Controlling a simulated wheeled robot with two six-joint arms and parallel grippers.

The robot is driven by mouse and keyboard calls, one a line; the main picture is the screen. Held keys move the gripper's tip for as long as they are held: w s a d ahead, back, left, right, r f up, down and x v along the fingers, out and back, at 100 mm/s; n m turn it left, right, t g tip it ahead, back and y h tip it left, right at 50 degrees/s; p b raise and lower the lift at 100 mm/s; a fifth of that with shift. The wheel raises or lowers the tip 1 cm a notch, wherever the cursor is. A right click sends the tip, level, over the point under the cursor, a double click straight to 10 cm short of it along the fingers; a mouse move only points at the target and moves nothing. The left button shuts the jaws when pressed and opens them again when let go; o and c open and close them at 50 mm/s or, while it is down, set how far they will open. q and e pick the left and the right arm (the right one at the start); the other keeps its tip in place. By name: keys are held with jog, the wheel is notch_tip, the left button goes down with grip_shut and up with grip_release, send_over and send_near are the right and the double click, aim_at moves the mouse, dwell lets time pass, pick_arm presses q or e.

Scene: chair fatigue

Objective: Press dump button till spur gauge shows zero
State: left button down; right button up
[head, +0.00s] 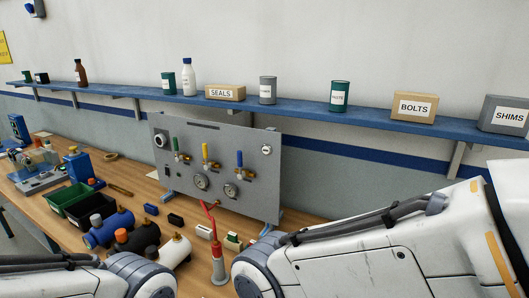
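A grey metal panel (245,160) stands upright on the workbench, with green (176,144), yellow (205,151) and blue (239,158) valve handles. A round fitting (267,149) is at the upper right and a small dark control (167,172) at the left edge. I cannot tell which part is the dump button. My two arms show at the bottom, but neither gripper is visible.
A red-handled grey device (217,268) stands before the panel, close to my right arm. Green (68,195) and black (92,207) bins are left. A blue shelf (290,106) holds boxes and cans.

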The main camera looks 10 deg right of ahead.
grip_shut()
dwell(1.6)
